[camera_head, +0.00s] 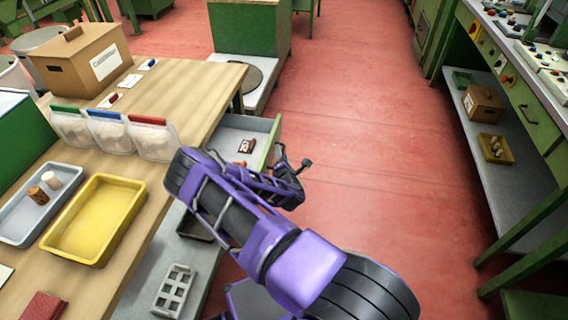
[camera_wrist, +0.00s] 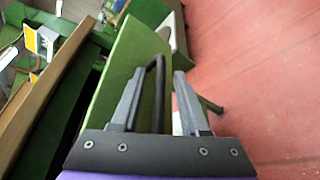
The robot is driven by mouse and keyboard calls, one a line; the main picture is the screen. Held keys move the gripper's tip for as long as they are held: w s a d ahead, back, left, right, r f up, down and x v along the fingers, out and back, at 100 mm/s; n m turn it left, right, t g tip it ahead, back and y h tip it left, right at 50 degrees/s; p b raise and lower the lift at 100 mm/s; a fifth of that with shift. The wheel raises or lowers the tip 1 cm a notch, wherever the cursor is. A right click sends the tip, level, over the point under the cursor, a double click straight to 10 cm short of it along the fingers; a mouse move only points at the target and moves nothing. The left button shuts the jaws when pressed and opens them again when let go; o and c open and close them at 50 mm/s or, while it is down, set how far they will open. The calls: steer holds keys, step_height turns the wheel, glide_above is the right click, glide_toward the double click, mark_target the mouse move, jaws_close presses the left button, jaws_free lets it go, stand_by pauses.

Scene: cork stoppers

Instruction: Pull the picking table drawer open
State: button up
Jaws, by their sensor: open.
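The picking table (camera_head: 190,88) has a wooden top and stands on the left in the head view. Its drawer (camera_head: 270,143) sticks out from the right side, open, with a pale interior and a small brown-and-white item (camera_head: 246,146) inside. In the wrist view the green drawer front (camera_wrist: 128,52) stands apart from the table edge. The dark bar handle (camera_wrist: 159,88) lies between the fingers of my gripper (camera_wrist: 159,74), which are open with gaps on both sides. In the head view my gripper (camera_head: 289,177) is at the drawer front; my arm hides part of it.
A yellow tray (camera_head: 136,187), a grey tray with corks (camera_head: 17,238), several bags (camera_head: 150,140) and a cardboard box (camera_head: 82,60) are on the tabletop. A lower shelf holds a grey rack (camera_head: 174,290). The red floor (camera_head: 375,130) right of the drawer is clear up to a green bench (camera_head: 535,115).

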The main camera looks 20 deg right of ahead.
steer(key=v, duration=1.7)
steer(key=shift+d+r, duration=0.1)
steer(key=shift+r, duration=0.1)
